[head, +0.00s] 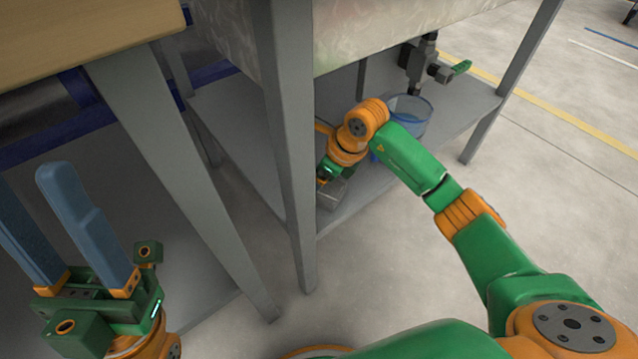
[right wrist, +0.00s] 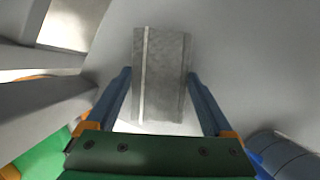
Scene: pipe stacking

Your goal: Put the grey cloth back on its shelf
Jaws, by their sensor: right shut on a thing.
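The grey cloth (right wrist: 165,60) is a folded, flat rectangular piece between the two fingers of my right gripper (right wrist: 160,76) in the right wrist view. The fingers touch its two sides. In the head view the cloth (head: 331,193) shows small at the end of my right arm, over the grey lower shelf (head: 375,186) of the metal sink table. My right gripper (head: 327,177) is partly hidden there by its own wrist. I cannot tell whether the cloth touches the shelf. My left gripper (head: 24,182) is open and empty at the left.
A blue translucent bucket (head: 412,120) stands on the shelf just right of my right wrist, under a drain pipe with a green-handled valve (head: 425,66). A grey table leg (head: 290,150) rises close left of my gripper. A wooden-topped table (head: 80,40) is at the left.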

